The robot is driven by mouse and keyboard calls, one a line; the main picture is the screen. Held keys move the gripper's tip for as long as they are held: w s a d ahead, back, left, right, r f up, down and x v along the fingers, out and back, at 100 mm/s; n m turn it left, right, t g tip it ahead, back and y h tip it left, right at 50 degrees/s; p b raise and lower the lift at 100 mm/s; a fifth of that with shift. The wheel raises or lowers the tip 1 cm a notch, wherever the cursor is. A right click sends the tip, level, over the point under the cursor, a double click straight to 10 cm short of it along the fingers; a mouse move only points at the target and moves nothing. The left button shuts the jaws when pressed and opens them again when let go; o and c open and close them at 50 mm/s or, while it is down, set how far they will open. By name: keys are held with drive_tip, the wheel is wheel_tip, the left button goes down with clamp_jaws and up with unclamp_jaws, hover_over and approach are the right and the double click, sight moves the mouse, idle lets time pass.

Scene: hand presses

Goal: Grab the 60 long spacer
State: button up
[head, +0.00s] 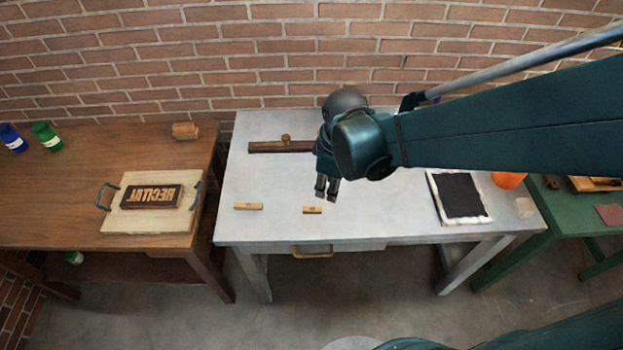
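Two small tan wooden blocks lie on the pale table near its front edge. The left one (248,206) is the longer; the right one (313,210) is shorter. Each has a small dark mark on it, too small to read, so I cannot confirm which is the 60 spacer. My gripper (327,192) points down above the table, just behind and right of the shorter block. Its two fingers stand a little apart with nothing seen between them. It looks apart from both blocks.
A dark composing bar with a brass knob (284,142) lies behind my gripper. A black pad in a white tray (460,195) and an orange container (508,180) are at right. A handled board with a type block (150,197) sits on the left wooden table.

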sight(312, 209)
drive_tip(key=shift+a+f+n+g+p, duration=0.25)
drive_tip(key=shift+a+f+n+p, duration=0.25)
drive_tip(key=shift+a+n+p, duration=0.25)
drive_tip(key=shift+a+f+n+g+p, duration=0.3)
drive_tip(key=shift+a+f+n+p, duration=0.15)
drive_tip(key=shift+a, duration=0.4)
drive_tip(key=shift+a+f+n+g+p, duration=0.25)
drive_tip(key=shift+a+f+n+p, duration=0.3)
drive_tip(key=shift+a+n, duration=0.2)
drive_tip(key=shift+f, duration=0.15)
drive_tip(key=shift+f, duration=1.2)
drive_tip(key=shift+f, duration=0.1)
drive_tip(key=shift+f+b, duration=0.6)
drive_tip(key=shift+f, duration=1.9)
drive_tip(key=c, duration=0.8)
